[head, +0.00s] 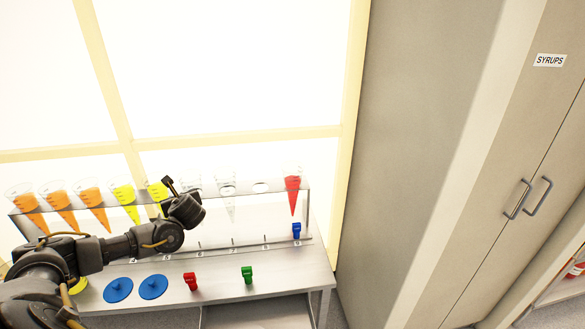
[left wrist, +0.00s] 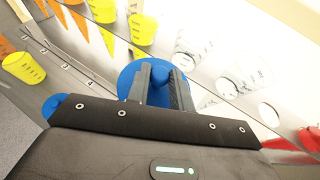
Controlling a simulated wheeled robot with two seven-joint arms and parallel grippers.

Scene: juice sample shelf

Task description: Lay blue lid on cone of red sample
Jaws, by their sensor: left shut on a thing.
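The red sample (head: 292,195) sits as a pointed cone at the right end of the clear rack in the head view. In the left wrist view, red shows at the right edge (left wrist: 310,138). My left gripper (left wrist: 161,84) is shut on the upright knob of a blue lid (left wrist: 127,76). The lid's disc shows beyond and beside the fingers, and the gripper covers part of it. In the head view my left arm reaches over the rack near the yellow cones, left of the red sample; the held lid is hidden there. My right gripper is not in view.
Two blue lids (head: 118,290) (head: 153,287) lie on the steel table's front part. A tall cabinet (head: 420,150) stands right.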

